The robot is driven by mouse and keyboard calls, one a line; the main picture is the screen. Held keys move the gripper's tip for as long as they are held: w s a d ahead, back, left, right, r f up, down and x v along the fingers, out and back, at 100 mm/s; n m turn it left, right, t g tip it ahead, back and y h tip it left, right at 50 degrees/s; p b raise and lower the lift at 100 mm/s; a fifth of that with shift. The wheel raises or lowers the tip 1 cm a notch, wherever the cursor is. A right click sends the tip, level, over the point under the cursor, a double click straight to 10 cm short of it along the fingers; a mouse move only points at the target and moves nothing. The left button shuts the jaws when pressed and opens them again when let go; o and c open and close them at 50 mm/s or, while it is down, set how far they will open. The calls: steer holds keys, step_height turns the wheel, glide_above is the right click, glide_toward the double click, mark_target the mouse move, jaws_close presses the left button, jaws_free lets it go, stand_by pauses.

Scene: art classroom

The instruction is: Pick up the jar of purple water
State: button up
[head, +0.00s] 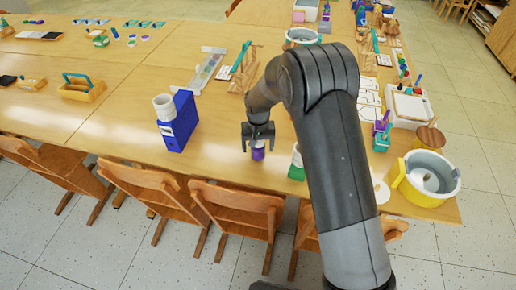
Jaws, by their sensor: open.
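The jar of purple water (258,154) stands on the wooden table near its front edge, a small jar with a purple lower part and a pale top. My gripper (258,143) is open and points down over the jar. Its two fingers show to the left and right of the jar's top. I cannot tell whether either finger touches the jar. The gripper hides part of the jar's upper end.
A blue binder (178,121) with a white cup (164,107) stands to the left. A jar with green (297,163) is close on the right, partly behind my arm. A yellow bucket (426,178) sits farther right. Wooden chairs (240,208) line the front edge.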

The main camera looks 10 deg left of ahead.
steer(key=shift+f, duration=0.1)
steer(key=shift+c, duration=0.6)
steer(key=c, duration=1.2)
